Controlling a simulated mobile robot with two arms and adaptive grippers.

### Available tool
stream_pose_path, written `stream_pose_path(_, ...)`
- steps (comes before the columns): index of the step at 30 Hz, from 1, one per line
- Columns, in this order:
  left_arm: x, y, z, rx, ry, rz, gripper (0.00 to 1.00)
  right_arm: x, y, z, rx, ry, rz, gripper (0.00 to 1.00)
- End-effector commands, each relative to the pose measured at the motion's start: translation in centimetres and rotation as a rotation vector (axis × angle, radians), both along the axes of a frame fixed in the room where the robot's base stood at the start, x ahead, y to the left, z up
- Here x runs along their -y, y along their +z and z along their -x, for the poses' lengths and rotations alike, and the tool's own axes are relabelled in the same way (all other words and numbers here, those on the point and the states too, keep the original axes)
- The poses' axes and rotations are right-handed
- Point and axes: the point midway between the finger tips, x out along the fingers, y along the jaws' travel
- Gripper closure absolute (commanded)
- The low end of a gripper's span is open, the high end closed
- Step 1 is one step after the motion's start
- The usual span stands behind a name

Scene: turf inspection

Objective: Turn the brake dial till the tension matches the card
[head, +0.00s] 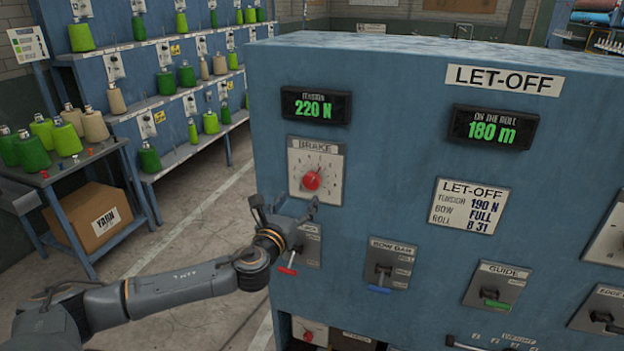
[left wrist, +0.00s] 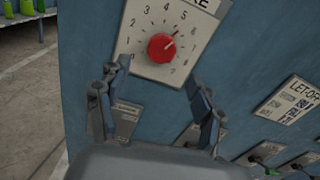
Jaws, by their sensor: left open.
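The brake dial is a red knob (head: 312,181) on a pale numbered plate (head: 329,160) on the front of the blue let-off cabinet. It also shows in the left wrist view as a red knob (left wrist: 161,47) with its mark pointing up and right. The tension display (head: 315,106) reads 220 N. The let-off card (head: 468,206) reads tension 190 N, bow full, roll B 31. My left gripper (head: 285,205) is open and empty, just below the dial. In the left wrist view its fingers (left wrist: 158,80) stand apart below the knob, not touching it. My right gripper is not in view.
Below the dial are a red-handled lever (head: 289,270), a blue-handled bow lever (head: 380,288) and a green-handled guide lever (head: 494,302). Another display (head: 490,129) reads 180 m. A side table (head: 80,160) with yarn cones stands left, over a yarn box (head: 92,218).

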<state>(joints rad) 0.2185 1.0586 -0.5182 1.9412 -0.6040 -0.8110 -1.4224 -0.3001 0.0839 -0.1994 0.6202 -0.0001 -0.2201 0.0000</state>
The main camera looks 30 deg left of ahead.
Motion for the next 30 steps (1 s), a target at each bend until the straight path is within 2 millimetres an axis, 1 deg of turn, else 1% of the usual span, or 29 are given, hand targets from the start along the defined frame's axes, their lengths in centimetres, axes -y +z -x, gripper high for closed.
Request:
stream_pose_path(1,-0.3,0.4,-1.1,0.003,0.003,0.003,0.33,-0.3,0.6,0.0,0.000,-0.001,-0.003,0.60)
stream_pose_path(3,-0.6,0.4,-2.6,0.002,0.003,0.005,0.33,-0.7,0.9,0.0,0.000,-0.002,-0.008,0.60)
stream_pose_path(9,-1.5,0.3,-6.3,0.002,0.002,0.005,0.33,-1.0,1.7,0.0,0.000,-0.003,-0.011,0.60)
stream_pose_path(15,-2.1,0.1,-8.8,0.000,0.001,0.005,0.33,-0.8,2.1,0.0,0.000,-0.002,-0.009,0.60)
stream_pose_path(21,-2.3,0.0,-9.8,-0.001,0.000,0.003,0.33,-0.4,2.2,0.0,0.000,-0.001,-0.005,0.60)
stream_pose_path(29,-2.3,-0.1,-9.9,-0.001,-0.001,0.003,0.33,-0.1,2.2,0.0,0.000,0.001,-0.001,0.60)
stream_pose_path(30,-2.3,-0.1,-9.9,-0.001,-0.001,0.003,0.37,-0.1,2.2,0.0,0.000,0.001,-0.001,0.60)
